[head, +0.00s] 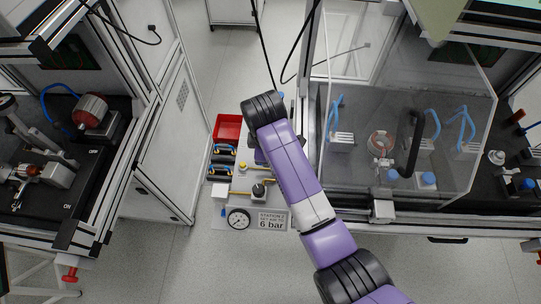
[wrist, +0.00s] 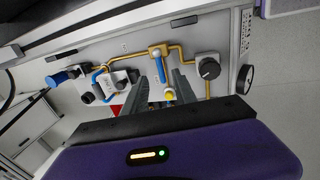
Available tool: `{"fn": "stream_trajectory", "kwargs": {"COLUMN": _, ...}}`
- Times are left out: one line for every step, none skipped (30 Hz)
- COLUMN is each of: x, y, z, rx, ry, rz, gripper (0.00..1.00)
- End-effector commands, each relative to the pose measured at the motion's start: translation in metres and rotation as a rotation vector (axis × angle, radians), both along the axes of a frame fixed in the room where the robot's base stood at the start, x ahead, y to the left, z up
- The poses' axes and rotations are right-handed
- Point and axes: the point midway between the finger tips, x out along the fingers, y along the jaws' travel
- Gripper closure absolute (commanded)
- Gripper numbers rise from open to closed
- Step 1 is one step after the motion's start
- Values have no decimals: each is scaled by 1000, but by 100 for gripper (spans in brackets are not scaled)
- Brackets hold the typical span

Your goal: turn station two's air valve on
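Station two's air panel (head: 240,199) is in the head view, with brass piping, a black knob (head: 258,190) and a sign reading 6 bar (head: 270,221). In the wrist view a brass valve (wrist: 157,50) sits on the pipe, with a blue lever (wrist: 167,67) pointing toward my gripper. My gripper (wrist: 163,94) is open, its two grey fingers on either side of the lever's line, with a yellow round part (wrist: 169,96) showing between them. I cannot tell whether a finger touches the lever. In the head view my arm hides the gripper and most of the valve.
A round gauge (head: 238,218) stands left of the sign. Blue fittings (wrist: 62,77) are at left.

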Motion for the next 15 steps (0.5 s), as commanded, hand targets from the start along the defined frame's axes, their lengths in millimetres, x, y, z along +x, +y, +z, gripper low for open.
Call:
{"fn": "stream_trajectory", "kwargs": {"x": 0, "y": -1, "z": -8, "rx": -2, "ry": 4, "rz": 0, "gripper": 67}}
{"fn": "stream_trajectory", "kwargs": {"x": 1, "y": -1, "z": -12, "rx": -2, "ry": 3, "rz": 0, "gripper": 67}}
{"fn": "stream_trajectory", "kwargs": {"x": 3, "y": -1, "z": -19, "rx": -2, "ry": 4, "rz": 0, "gripper": 67}}
{"fn": "stream_trajectory", "kwargs": {"x": 4, "y": -1, "z": -24, "rx": -2, "ry": 3, "rz": 0, "gripper": 67}}
{"fn": "stream_trajectory", "kwargs": {"x": 5, "y": -1, "z": -28, "rx": -2, "ry": 3, "rz": 0, "gripper": 67}}
{"fn": "stream_trajectory", "kwargs": {"x": 6, "y": -1, "z": -34, "rx": -2, "ry": 2, "rz": 0, "gripper": 67}}
{"fn": "stream_trajectory", "kwargs": {"x": 6, "y": -1, "z": -39, "rx": -2, "ry": 3, "rz": 0, "gripper": 67}}
{"fn": "stream_trajectory", "kwargs": {"x": 8, "y": -1, "z": -42, "rx": -1, "ry": 2, "rz": -1, "gripper": 67}}
{"fn": "stream_trajectory", "kwargs": {"x": 9, "y": -1, "z": -47, "rx": -2, "ry": 2, "rz": -1, "gripper": 67}}
{"fn": "stream_trajectory", "kwargs": {"x": 10, "y": -1, "z": -50, "rx": -1, "ry": 1, "rz": -1, "gripper": 67}}
{"fn": "stream_trajectory", "kwargs": {"x": 10, "y": -1, "z": -53, "rx": -1, "ry": 1, "rz": -1, "gripper": 67}}
{"fn": "stream_trajectory", "kwargs": {"x": 11, "y": -1, "z": -56, "rx": -1, "ry": 1, "rz": -1, "gripper": 67}}
{"fn": "stream_trajectory", "kwargs": {"x": 11, "y": -1, "z": -58, "rx": 0, "ry": 0, "rz": -1, "gripper": 67}}
{"fn": "stream_trajectory", "kwargs": {"x": 12, "y": -1, "z": -59, "rx": 0, "ry": -1, "rz": -1, "gripper": 67}}
{"fn": "stream_trajectory", "kwargs": {"x": 12, "y": -1, "z": -61, "rx": 0, "ry": 0, "rz": -1, "gripper": 67}}
